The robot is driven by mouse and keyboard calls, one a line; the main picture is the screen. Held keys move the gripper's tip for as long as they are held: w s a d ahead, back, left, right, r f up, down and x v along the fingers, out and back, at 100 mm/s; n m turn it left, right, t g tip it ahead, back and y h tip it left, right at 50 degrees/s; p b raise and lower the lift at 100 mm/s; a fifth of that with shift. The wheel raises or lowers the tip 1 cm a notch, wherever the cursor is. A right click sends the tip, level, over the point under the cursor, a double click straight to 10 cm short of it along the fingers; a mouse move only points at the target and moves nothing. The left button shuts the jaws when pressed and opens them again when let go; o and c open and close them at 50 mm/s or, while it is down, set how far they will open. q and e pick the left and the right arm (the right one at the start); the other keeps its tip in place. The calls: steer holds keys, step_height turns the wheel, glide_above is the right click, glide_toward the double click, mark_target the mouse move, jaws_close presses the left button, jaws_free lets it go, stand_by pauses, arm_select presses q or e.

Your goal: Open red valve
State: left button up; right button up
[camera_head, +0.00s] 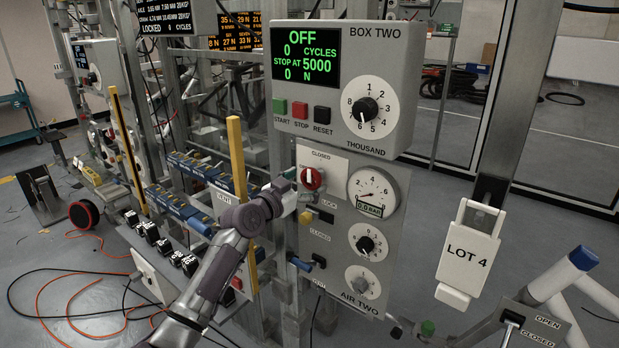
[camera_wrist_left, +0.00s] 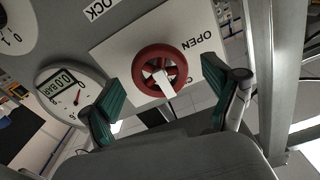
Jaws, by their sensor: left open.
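The red valve (camera_head: 311,178) is a round red knob with a white bar, on a pale plate at the upper left of the AIR TWO panel (camera_head: 328,274). A CLOSED label sits above it in the head view. In the left wrist view the red valve (camera_wrist_left: 149,62) lies ahead, with an OPEN label beside it and its white bar pointing down and right. My left gripper (camera_wrist_left: 160,88) is open, its green-padded fingers to either side of the valve; contact cannot be told. In the head view my left gripper (camera_head: 291,181) is just left of the valve, partly hidden. My right gripper is not in view.
A gauge (camera_head: 373,192) reading 0.0 bar and two dials sit right of and below the valve. The BOX TWO control box (camera_head: 345,85) is above, its screen showing OFF. A yellow upright bar (camera_head: 237,158) stands near my left arm. A LOT 4 tag (camera_head: 468,250) hangs at right.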

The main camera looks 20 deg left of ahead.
arm_select(q)
steer(key=shift+x, duration=0.8)
steer(key=shift+c, duration=0.2)
steer(key=shift+c, duration=1.3)
steer(key=c, duration=0.8)
steer(key=shift+c, duration=0.2)
